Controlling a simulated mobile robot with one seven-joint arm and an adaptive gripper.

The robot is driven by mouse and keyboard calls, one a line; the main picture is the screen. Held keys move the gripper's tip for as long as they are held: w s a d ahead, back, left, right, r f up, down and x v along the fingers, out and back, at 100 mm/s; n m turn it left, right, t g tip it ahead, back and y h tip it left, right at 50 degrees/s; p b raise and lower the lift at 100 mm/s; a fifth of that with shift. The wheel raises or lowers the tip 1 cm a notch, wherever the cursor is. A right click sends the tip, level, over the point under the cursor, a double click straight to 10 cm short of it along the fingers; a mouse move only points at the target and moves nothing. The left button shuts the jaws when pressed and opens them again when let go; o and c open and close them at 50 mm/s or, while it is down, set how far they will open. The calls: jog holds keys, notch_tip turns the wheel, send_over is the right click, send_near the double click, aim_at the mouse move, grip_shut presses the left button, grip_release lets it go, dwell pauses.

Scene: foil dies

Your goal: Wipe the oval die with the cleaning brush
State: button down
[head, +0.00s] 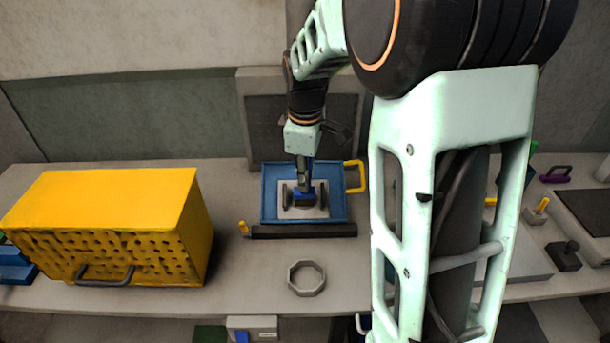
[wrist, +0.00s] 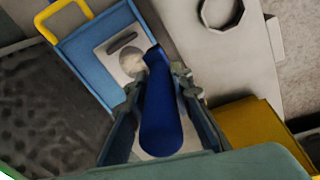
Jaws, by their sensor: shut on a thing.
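My gripper (head: 304,178) points down over the blue tray (head: 268,208) and is shut on the blue handle of the cleaning brush (wrist: 162,115). The brush's blue part also shows low over the plate in the head view (head: 305,196). A pale grey plate (head: 304,213), apparently the oval die, lies in the tray under the brush. In the wrist view the plate (wrist: 108,53) shows a dark elongated bar and a whitish round patch near the brush's end. The brush's underside is hidden, so I cannot tell whether it touches the plate.
The tray has a yellow handle (head: 356,177) at its right. A dark bar (head: 303,231) lies along its front. A yellow perforated box (head: 105,225) stands left, and a grey octagonal ring (head: 306,278) lies in front.

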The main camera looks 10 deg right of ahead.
jog(key=shift+f, duration=0.1)
dwell(0.4)
jog(key=w+f+b, duration=0.3)
jog(key=f, duration=0.3)
jog(key=shift+w+d+f+b, duration=0.15)
jog(key=shift+w+d+b, duration=0.15)
jog(key=shift+d, duration=0.05)
jog(key=shift+w+d+f+b, duration=0.1)
jog(key=shift+w+f+b, duration=0.3)
jog(key=shift+f, duration=0.4)
dwell(0.7)
jog(key=shift+r, duration=0.1)
jog(key=w+d+r+p, duration=0.1)
jog(key=w+r+p, duration=0.2)
jog(key=w+p, duration=0.2)
jog(key=shift+w+d+r, duration=0.15)
jog(key=shift+w+r, duration=0.05)
jog(key=shift+w, duration=0.5)
